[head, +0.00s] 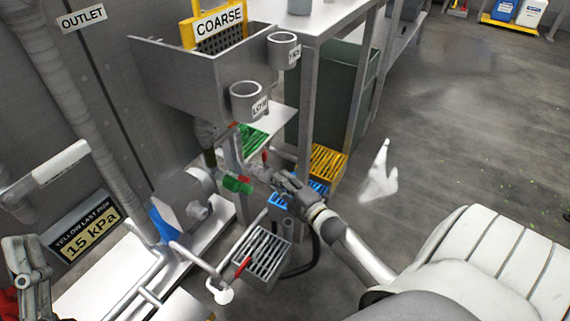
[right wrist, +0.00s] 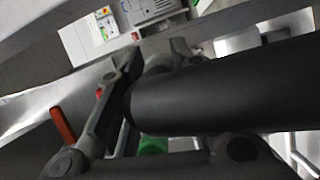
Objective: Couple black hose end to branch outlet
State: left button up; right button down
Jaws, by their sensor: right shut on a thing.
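My right gripper (head: 268,176) reaches in below the steel sink and is shut. In the right wrist view its fingers (right wrist: 155,62) close around a thick black cylinder, which I take as the black hose end (right wrist: 225,88). A green fitting (head: 238,185) is just left of the gripper in the head view; green also shows behind the fingers in the right wrist view (right wrist: 153,145). Which part is the branch outlet is unclear, and I see no coupling contact. A black hose (head: 314,252) curves down beside the grated box. My left gripper (head: 27,268) is at the lower left; its opening is unclear.
The steel sink (head: 175,82) with a COARSE sign (head: 219,20) and two cups stands above the gripper. The grated box (head: 262,252) with a red handle and a pipe frame lie below. Yellow (head: 327,162) and blue crates stand behind. Floor at right is mostly clear.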

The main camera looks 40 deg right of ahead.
aim_at(264, 175)
pick_arm(q)
jog(key=shift+s+r+h, duration=0.3)
jog(key=shift+s+r, duration=0.05)
jog(key=shift+r, duration=0.05)
pick_arm(e)
jog(key=shift+w+a, duration=0.25)
jog(key=shift+w, duration=0.45)
jog(key=shift+w+a, duration=0.15)
jog(key=shift+w, duration=0.15)
pick_arm(q)
jog(key=shift+s+r+t, duration=0.25)
jog(key=shift+r+t, duration=0.1)
jog(key=shift+t, duration=0.15)
pick_arm(e)
jog(key=shift+w, duration=0.1)
pick_arm(q)
jog(key=shift+s+r, duration=0.1)
jog(key=shift+s, duration=0.1)
pick_arm(e)
jog(key=shift+w+a, duration=0.15)
jog(key=shift+w, duration=0.15)
jog(key=shift+r, duration=0.1)
jog(key=c, duration=1.2)
grip_release()
jog(key=shift+w, duration=0.15)
pick_arm(q)
jog(key=shift+s+r, duration=0.1)
pick_arm(e)
jog(key=shift+o, duration=0.2)
